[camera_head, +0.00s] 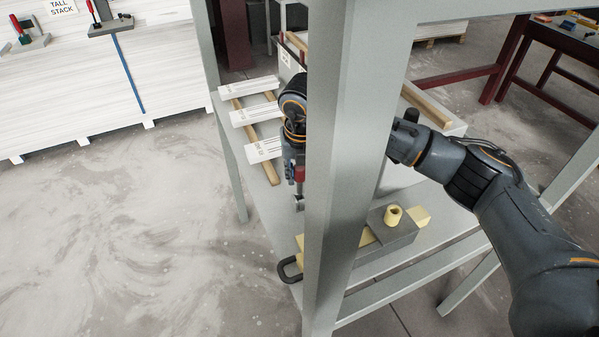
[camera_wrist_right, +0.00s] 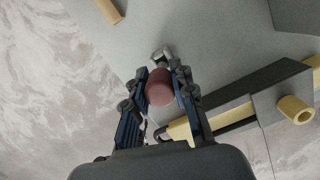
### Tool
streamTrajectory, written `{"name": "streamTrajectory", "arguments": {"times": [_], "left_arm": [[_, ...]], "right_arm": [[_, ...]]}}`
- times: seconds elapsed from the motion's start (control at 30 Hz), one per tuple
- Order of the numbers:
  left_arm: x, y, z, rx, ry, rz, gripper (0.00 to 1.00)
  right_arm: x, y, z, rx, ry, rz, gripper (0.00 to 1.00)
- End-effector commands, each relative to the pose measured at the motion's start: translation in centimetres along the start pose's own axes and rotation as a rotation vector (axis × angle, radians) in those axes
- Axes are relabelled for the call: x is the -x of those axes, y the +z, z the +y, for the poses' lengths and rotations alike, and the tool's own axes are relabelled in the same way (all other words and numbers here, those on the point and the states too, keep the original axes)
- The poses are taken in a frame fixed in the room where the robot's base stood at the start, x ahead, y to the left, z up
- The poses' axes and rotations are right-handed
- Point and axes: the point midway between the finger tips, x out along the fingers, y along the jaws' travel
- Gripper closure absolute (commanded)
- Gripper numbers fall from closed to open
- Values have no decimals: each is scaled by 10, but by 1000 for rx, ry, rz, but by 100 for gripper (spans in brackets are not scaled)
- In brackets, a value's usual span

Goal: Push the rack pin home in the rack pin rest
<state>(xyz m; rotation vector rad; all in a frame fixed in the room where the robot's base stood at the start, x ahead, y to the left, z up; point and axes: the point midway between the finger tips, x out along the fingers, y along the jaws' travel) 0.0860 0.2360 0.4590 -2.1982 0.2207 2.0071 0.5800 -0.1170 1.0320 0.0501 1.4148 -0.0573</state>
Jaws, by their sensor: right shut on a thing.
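My right gripper (camera_head: 294,170) reaches in behind the grey post and points down over the shelf. In the right wrist view (camera_wrist_right: 161,80) its fingers are shut on a red-handled piece (camera_wrist_right: 160,90), with a bright metal end (camera_wrist_right: 161,55) beyond it. The piece also shows in the head view (camera_head: 299,174), roughly upright. I cannot tell for sure that it is the rack pin. A dark grey block (camera_head: 399,238) with a short yellow tube (camera_head: 394,214) stands apart to the right; I cannot tell whether it is the rack pin rest. My left gripper is not in view.
The grey post (camera_head: 338,170) stands close in front of my right gripper. White labelled boards (camera_head: 250,115) lie on wooden strips on the shelf. A yellow bar (camera_head: 419,216) runs by the block. A black loop (camera_head: 288,271) sits at the shelf's front edge. Open floor lies left.

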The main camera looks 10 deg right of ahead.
Motion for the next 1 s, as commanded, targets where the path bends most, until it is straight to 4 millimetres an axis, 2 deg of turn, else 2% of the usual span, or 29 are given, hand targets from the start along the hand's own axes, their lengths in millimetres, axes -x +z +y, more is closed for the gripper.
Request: {"name": "streamTrajectory", "arguments": {"times": [1.0], "left_arm": [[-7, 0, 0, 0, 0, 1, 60]], "right_arm": [[1, 0, 0, 0, -1, 0, 100]]}}
